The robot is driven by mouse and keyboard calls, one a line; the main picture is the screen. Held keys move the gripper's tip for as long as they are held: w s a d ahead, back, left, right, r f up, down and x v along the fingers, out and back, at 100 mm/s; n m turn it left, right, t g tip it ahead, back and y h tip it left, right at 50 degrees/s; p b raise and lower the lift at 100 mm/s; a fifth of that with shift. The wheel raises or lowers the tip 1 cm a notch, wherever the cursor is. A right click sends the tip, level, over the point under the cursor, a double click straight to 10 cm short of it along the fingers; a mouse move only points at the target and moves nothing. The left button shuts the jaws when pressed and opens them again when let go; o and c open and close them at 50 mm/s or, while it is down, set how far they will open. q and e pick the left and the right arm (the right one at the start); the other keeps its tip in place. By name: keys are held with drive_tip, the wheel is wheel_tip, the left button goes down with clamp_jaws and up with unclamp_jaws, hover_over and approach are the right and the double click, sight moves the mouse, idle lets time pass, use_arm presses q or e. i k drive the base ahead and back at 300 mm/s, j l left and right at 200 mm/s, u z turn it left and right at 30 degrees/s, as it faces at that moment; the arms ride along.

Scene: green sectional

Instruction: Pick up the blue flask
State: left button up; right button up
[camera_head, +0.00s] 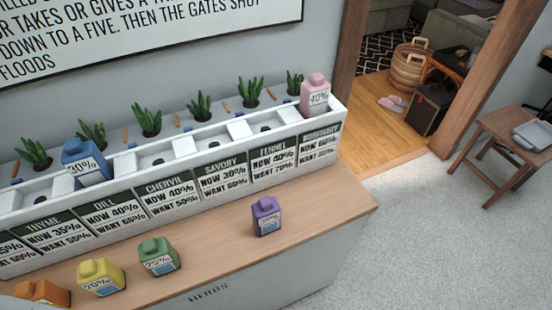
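The blue flask (87,163) stands in the long white planter at the left, in a compartment at about the "DILL" label. It is tilted a little in the picture and carries a white label that reads 30%. Its base is hidden by the planter's front wall. Neither of my grippers is in view, so their position relative to the flask does not show.
Purple (266,216), green (158,256), yellow (101,277) and orange (42,292) flasks stand on the wooden counter (212,232). A wooden stool (500,148) stands right; the floor between is clear.

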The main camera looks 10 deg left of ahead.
sight(84, 161)
drive_tip(key=u, duration=1.5)
